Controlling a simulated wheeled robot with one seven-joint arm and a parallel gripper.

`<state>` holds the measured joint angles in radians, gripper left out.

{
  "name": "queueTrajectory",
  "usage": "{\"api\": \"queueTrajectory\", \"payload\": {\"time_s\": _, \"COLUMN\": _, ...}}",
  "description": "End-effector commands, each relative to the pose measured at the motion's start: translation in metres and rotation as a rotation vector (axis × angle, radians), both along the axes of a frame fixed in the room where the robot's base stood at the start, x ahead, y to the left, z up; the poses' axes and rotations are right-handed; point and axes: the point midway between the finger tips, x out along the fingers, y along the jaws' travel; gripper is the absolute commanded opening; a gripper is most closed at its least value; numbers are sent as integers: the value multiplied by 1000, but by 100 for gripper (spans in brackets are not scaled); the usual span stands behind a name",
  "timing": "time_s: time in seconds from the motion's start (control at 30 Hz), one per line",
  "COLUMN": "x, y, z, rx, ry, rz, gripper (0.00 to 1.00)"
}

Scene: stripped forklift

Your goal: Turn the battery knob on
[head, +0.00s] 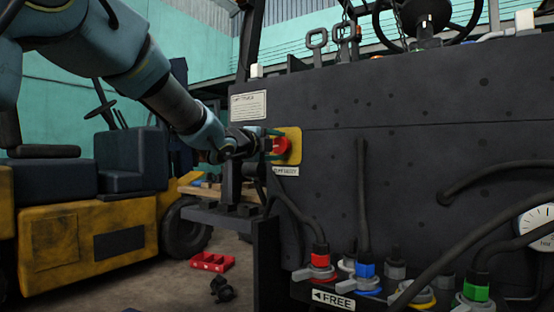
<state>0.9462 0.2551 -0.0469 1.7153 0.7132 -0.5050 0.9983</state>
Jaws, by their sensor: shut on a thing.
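The battery knob (282,146) is red and sits on a yellow plate (296,135) at the left edge of the dark forklift panel. A small white label is fixed just below the plate. My gripper (275,145) reaches in from the left, level with the knob, with its fingers around it. It is shut on the knob. The fingers hide part of the knob, and I cannot read which position it points to.
Several colored connectors with cables and levers, including a red one (320,255) and a blue one (365,272), stand below right. A gauge (540,228) is at the right edge. A yellow forklift (85,215) stands behind left. A red tray (212,261) lies on the floor.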

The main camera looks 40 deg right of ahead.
Motion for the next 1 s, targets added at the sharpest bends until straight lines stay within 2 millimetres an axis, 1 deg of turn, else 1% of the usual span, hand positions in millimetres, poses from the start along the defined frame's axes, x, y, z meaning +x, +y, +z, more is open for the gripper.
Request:
{"api": "queueTrajectory", "payload": {"time_s": 0.03, "x": 0, "y": 0, "z": -4, "rx": 7, "ry": -22, "rz": 0, "gripper": 9}}
{"api": "queueTrajectory", "payload": {"time_s": 0.3, "x": 0, "y": 0, "z": -2, "rx": 27, "ry": -93, "rz": -1, "gripper": 9}}
{"api": "queueTrajectory", "payload": {"time_s": 0.77, "x": 0, "y": 0, "z": -1, "rx": 30, "ry": -107, "rz": -1, "gripper": 9}}
{"api": "queueTrajectory", "payload": {"time_s": 0.8, "x": 0, "y": 0, "z": -1, "rx": 30, "ry": -107, "rz": -1, "gripper": 65}}
{"api": "queueTrajectory", "payload": {"time_s": 1.0, "x": 0, "y": 0, "z": -1, "rx": 30, "ry": -106, "rz": -1, "gripper": 88}}
